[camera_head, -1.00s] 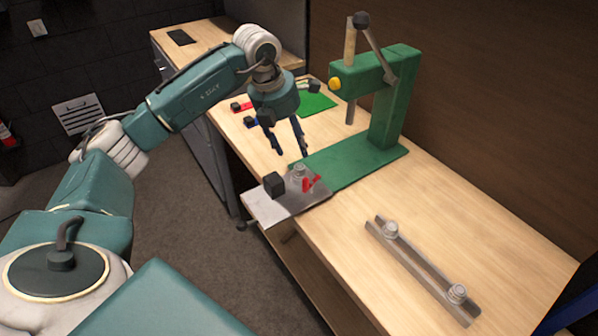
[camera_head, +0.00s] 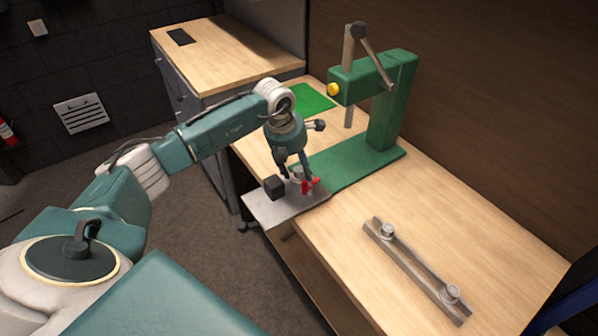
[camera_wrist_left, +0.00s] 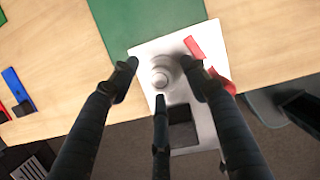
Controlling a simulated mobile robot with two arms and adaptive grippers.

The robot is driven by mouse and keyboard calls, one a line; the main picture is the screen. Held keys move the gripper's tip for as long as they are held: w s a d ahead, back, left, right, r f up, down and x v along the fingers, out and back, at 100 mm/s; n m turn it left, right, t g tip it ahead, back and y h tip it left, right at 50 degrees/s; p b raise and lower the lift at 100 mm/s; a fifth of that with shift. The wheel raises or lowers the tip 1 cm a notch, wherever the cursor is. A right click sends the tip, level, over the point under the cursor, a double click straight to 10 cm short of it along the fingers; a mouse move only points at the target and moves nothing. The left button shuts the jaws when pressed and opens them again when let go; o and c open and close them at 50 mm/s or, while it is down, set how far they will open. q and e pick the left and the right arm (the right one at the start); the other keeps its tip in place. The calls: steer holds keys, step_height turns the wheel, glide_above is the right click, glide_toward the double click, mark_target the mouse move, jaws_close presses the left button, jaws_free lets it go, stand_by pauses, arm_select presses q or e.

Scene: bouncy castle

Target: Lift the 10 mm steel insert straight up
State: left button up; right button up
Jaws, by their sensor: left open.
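The steel insert (camera_head: 297,174) is a small round stepped metal piece standing upright on the steel plate (camera_head: 262,208), at the foot of the green press. In the left wrist view the insert (camera_wrist_left: 160,78) sits between the finger tips. My left gripper (camera_head: 295,168) is open, pointing down over the insert, with dark fingers on its sides; I cannot tell whether any finger touches it. The fingers partly hide the insert in the head view. My right gripper is not in view.
A black block (camera_head: 274,186) and a red clamp (camera_head: 310,186) flank the insert on the plate. The green press (camera_head: 384,110) rises behind. A metal rail (camera_head: 415,262) with two round pieces lies at the front right. Blue (camera_wrist_left: 18,87) and red tools lie on the bench.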

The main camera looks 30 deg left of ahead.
mark_target(298, 170)
arm_select(q)
jaws_close()
steer(key=shift+r, duration=0.1)
steer(key=shift+w+r, duration=0.1)
steer(key=shift+r, duration=0.3)
step_height(298, 170, up, 19)
steer(key=b, duration=0.3)
